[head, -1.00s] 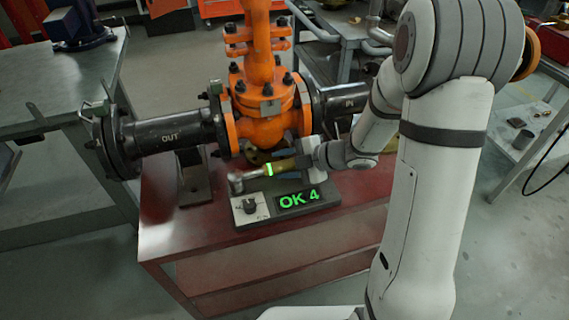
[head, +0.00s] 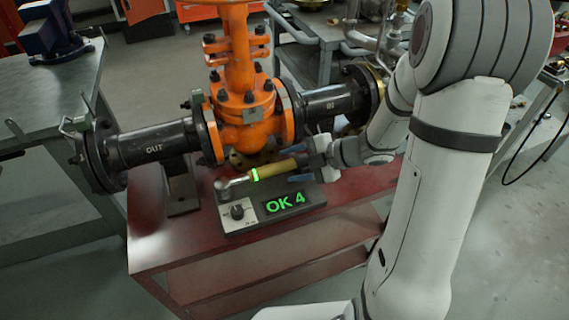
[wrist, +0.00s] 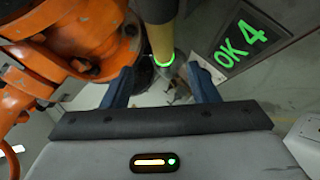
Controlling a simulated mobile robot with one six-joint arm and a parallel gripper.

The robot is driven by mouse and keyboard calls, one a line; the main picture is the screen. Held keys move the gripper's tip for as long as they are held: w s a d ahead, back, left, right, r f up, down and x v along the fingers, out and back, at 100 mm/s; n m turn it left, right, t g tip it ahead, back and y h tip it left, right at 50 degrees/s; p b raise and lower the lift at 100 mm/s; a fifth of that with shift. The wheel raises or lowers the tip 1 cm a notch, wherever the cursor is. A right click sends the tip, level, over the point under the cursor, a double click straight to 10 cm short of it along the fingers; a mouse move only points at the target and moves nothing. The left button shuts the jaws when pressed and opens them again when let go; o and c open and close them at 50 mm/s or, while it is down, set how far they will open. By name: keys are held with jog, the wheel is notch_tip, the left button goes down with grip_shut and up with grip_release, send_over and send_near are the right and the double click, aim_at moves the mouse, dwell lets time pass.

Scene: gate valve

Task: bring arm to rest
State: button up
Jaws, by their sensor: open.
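The torque wrench (head: 277,168) has a yellow handle and a green lit ring. In the head view it lies across the top of the tester box (head: 247,224), its head at the left. In the wrist view the handle (wrist: 159,40) runs between the open fingers of my gripper (wrist: 163,86), with a gap on each side. Whether the handle lies within their reach is hard to tell.
The orange gate valve (head: 245,110) with black pipes stands just behind the tester, close to my gripper; its body fills the left of the wrist view (wrist: 75,35). All stand on a red bench (head: 155,240). A grey table (head: 45,95) is at the left.

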dwell(0.4)
jog(key=w+d+r+m+t+h+p, duration=0.4)
jog(key=w+d+r+m+t+h, duration=0.15)
jog(key=r, duration=0.25)
jog(key=s+d+r+m+h+p, duration=0.2)
jog(key=d+r+m+h+p, duration=0.2)
jog(key=d+r+m+h, duration=0.35)
jog(key=s+a+r+m+g+p, duration=0.1)
jog(key=s+r+m+g, duration=0.1)
jog(key=s+m, duration=0.2)
jog(key=s+a+r+m+g+y+p, duration=0.1)
jog(key=s+a+r+m+g+p, duration=0.1)
jog(key=s, duration=0.7)
jog(key=s+a+r+m+g+p, duration=0.1)
jog(key=s+r+m+g+p, duration=0.1)
jog(key=s+m, duration=0.4)
jog(key=shift+s+a+r+g+y, duration=0.15)
jog(key=shift+s+r+g+y, duration=0.25)
jog(key=shift+r, duration=0.55)
jog(key=shift+s, duration=0.15)
